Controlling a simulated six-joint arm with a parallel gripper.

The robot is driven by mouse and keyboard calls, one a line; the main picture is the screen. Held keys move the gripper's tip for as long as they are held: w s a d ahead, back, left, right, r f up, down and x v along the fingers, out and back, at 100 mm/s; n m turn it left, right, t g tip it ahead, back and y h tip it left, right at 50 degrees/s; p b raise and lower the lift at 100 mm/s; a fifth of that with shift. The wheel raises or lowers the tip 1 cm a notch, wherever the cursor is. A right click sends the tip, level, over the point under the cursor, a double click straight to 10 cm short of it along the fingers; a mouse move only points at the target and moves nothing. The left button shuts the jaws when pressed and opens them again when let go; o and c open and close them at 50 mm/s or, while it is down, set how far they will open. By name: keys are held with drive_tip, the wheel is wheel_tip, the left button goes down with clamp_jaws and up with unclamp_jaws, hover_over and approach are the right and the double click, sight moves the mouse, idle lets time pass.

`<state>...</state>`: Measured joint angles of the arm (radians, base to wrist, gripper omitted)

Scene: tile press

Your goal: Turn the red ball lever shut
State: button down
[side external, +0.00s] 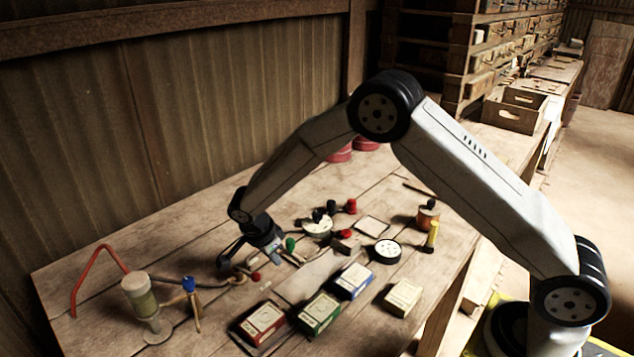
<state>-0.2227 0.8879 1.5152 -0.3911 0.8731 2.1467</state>
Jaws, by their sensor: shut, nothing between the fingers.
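A small red ball (256,277) sits on the wooden bench, beside a small brass-coloured fitting (238,279) on a dark pipe. A second red knob (351,206) stands farther back, next to dark knobs on a round pale-topped fixture. I cannot tell from this view which of the two is the lever's ball, or how its handle is turned. My gripper (278,256) is low over the bench, shut and empty, just above and right of the nearer red ball. Whether it touches anything is too small to tell. A green ball (290,243) is close to its right.
Red, green (315,314) and blue boxes lie in front, with a cream box (403,297) to their right. A blue-topped stand (188,284), a green-filled cylinder (139,296) and a bent red rod (90,278) stand at left. A round white-topped dial (387,250) is at right.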

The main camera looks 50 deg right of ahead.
sight(257, 273)
drive_tip(key=shift+x, duration=0.85)
drive_tip(key=shift+a+f, duration=0.1)
drive_tip(key=shift+f, duration=0.2)
drive_tip(key=shift+w+a+r, duration=0.1)
drive_tip(key=shift+a+r, duration=0.15)
drive_tip(key=shift+a, duration=0.65)
drive_tip(key=shift+w+a+r, duration=0.1)
drive_tip(key=shift+a+r, duration=0.1)
drive_tip(key=shift+a, duration=0.7)
drive_tip(key=shift+s+a+r, duration=0.1)
drive_tip(key=shift+a, duration=0.85)
